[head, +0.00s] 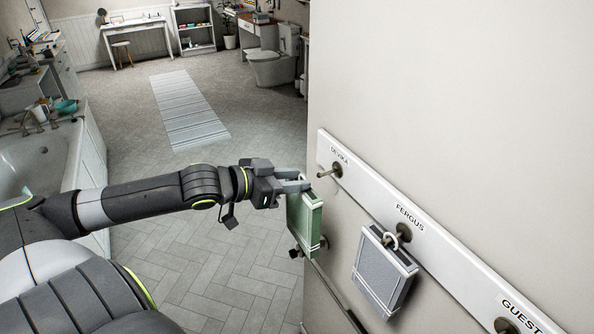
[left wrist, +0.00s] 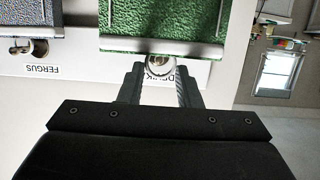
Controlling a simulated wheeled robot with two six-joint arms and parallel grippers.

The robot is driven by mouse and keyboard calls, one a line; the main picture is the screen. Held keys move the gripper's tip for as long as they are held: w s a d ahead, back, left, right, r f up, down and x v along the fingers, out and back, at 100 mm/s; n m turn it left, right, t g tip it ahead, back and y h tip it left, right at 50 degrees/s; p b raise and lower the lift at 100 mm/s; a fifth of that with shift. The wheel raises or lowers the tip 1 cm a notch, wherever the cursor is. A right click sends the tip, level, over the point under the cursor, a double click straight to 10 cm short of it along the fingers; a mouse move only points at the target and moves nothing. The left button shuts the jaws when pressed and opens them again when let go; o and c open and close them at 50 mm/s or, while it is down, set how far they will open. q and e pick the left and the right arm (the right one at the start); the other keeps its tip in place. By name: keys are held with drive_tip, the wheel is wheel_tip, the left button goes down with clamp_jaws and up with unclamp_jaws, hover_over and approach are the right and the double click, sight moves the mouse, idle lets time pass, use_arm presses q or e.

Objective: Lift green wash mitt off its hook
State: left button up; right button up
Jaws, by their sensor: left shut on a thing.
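The green wash mitt (head: 305,222) hangs below my left gripper (head: 296,181), just left of the DEVIKA hook (head: 328,172) in the head view. The peg of that hook shows with its tip close to the gripper's fingertips. My left gripper is shut on the top of the mitt. In the left wrist view the mitt (left wrist: 165,22) lies beyond the fingertips, with a pale ring (left wrist: 160,64) between them and the mitt. I cannot tell whether the mitt's loop still touches the peg. My right gripper is out of view.
A white hook rail (head: 432,232) runs along the wall. A grey mitt (head: 384,272) hangs on the FERGUS hook. Below the rail is a dark bar (head: 335,294). A bathtub (head: 40,160) stands at left.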

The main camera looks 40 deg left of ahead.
use_arm(q)
drive_tip(key=shift+s+a+p, duration=0.35)
drive_tip(key=shift+s+p, duration=0.55)
drive_tip(key=shift+p, duration=0.25)
drive_tip(key=shift+f, duration=0.1)
